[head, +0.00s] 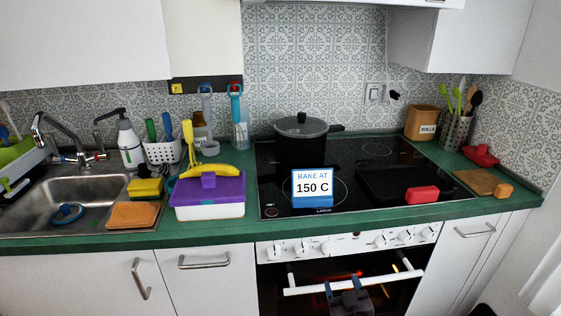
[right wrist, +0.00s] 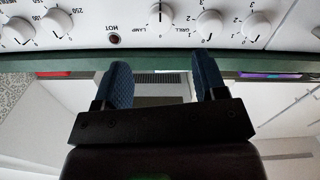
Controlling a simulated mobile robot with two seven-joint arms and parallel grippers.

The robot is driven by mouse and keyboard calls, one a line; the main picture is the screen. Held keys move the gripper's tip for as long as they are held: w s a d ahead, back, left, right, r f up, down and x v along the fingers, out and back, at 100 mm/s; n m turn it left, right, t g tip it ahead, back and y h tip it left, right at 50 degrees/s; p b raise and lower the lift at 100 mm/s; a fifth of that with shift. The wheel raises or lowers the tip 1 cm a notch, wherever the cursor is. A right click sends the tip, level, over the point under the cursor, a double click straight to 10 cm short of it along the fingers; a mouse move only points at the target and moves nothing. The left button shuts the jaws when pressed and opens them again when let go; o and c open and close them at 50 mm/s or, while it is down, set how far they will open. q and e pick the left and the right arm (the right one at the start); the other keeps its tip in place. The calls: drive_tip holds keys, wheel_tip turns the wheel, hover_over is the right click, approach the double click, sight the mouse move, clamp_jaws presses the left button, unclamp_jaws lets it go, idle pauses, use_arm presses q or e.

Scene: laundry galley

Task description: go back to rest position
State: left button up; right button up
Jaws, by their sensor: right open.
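My right gripper (head: 345,284) is at the bottom of the head view, in front of the oven and close to the white oven door handle (head: 400,277). In the right wrist view its two blue fingers (right wrist: 163,82) are apart with nothing between them. The white oven panel with its knobs (right wrist: 160,18) is beyond the fingertips. I cannot tell whether a finger touches the handle. My left gripper is not in view.
The green counter (head: 130,241) runs above the oven. A purple-lidded box (head: 208,200) stands left of the hob, beside the sink (head: 80,190).

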drive_tip(key=s+d+f+g, duration=0.2)
drive_tip(key=s, duration=0.7)
drive_tip(key=s+d+f+m+g, duration=0.1)
drive_tip(key=s+d+f+g, duration=0.1)
drive_tip(key=s, duration=0.7)
drive_tip(key=s+d+f+g, duration=0.2)
drive_tip(key=s+d, duration=0.1)
drive_tip(key=s, duration=0.6)
drive_tip(key=shift+g+h, duration=0.4)
